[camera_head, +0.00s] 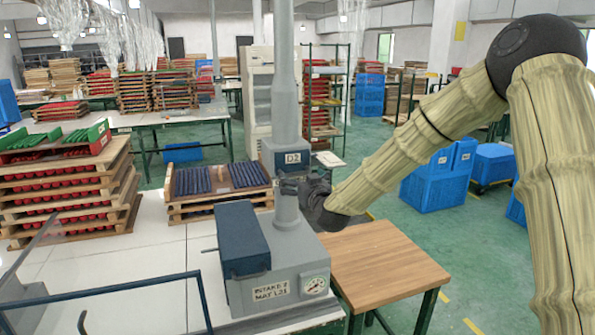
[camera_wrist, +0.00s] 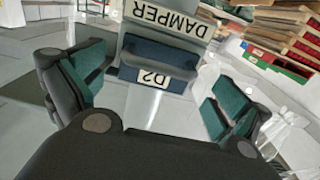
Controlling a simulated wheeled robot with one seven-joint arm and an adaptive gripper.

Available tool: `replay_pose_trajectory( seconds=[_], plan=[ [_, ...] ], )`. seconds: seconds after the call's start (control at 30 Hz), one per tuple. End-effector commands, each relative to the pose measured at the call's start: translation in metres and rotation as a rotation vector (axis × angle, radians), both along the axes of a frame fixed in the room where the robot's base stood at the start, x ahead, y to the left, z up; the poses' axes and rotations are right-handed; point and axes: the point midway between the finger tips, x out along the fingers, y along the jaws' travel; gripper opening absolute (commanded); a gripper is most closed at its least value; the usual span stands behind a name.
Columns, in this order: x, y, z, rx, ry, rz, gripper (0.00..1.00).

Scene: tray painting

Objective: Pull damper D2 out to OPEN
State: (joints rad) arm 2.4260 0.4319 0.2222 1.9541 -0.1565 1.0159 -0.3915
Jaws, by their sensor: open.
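Damper D2 is a blue-grey housing (camera_head: 286,150) on the grey vertical duct, with a white D2 label on its front in the head view. In the wrist view its dark blue bar (camera_wrist: 165,53) lies between a DAMPER plate and the D2 label (camera_wrist: 153,78). My gripper (camera_head: 287,187) is just below the label in the head view, in front of the duct. In the wrist view my gripper (camera_wrist: 155,82) is open, its green-padded fingers apart on either side of the damper front. Nothing is held. Whether the fingers touch the damper is not clear.
Below stands a grey intake unit (camera_head: 275,278) with a blue box and a gauge. Stacked trays (camera_head: 70,190) stand left, and a tray of dark strips (camera_head: 215,185) lies behind. A wooden table (camera_head: 375,262) is at right.

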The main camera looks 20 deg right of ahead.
Motion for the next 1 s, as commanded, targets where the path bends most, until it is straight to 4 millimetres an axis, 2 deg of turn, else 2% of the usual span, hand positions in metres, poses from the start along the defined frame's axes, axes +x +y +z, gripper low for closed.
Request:
replay_pose_trajectory(
  seconds=[0.1, 0.3, 0.67, 0.7, 1.0],
  plan=[
    [0.015, 0.000, 0.001, 0.000, 0.001, 0.000, 1.00],
    [0.030, 0.001, 0.000, 0.000, 0.001, 0.000, 1.00],
    [0.035, 0.001, 0.000, 0.000, 0.000, 0.000, 1.00],
    [0.034, 0.001, 0.000, 0.000, 0.000, 0.000, 0.98],
    [0.035, 0.001, 0.000, 0.000, 0.000, 0.000, 0.46]
  ],
)
